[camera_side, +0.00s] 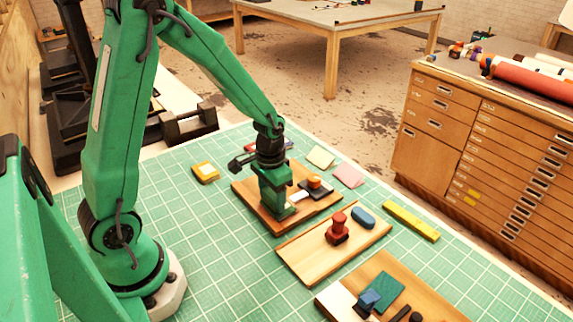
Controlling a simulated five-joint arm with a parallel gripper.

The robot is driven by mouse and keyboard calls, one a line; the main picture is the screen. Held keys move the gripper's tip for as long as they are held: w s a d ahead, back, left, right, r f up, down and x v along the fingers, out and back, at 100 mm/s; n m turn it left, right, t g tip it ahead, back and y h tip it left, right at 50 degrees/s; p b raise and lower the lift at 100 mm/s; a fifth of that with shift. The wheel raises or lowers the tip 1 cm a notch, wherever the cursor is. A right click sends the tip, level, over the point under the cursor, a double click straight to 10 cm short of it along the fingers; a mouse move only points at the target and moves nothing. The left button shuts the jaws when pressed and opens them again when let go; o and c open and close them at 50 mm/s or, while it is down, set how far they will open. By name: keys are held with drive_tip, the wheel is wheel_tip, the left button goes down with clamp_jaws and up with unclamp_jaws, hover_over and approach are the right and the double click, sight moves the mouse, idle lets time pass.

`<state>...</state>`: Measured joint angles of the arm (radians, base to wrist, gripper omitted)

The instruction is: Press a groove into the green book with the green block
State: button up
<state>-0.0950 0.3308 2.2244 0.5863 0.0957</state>
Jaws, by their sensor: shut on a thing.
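A flat dark green piece (386,290), which looks like the green book, lies on the third board (430,300) at the bottom right. It is well apart from my gripper.
A middle board (296,255) bears a red stamp-like piece (338,228) and a blue rounded block (363,217). An orange-topped dark tool (315,185) sits right of my gripper. A yellow bar (411,221) and pink pad (348,175) lie on the green mat (205,225).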

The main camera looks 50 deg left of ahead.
drive_tip(key=shift+s+d, duration=0.1)
drive_tip(key=shift+d, duration=0.45)
idle(0.4)
drive_tip(key=shift+d, duration=0.8)
idle(1.0)
drive_tip(key=shift+r, duration=0.2)
drive_tip(key=shift+r, duration=3.35)
drive_tip(key=shift+f, duration=0.2)
drive_tip(key=shift+f, duration=2.95)
drive_tip(key=shift+f, duration=0.4)
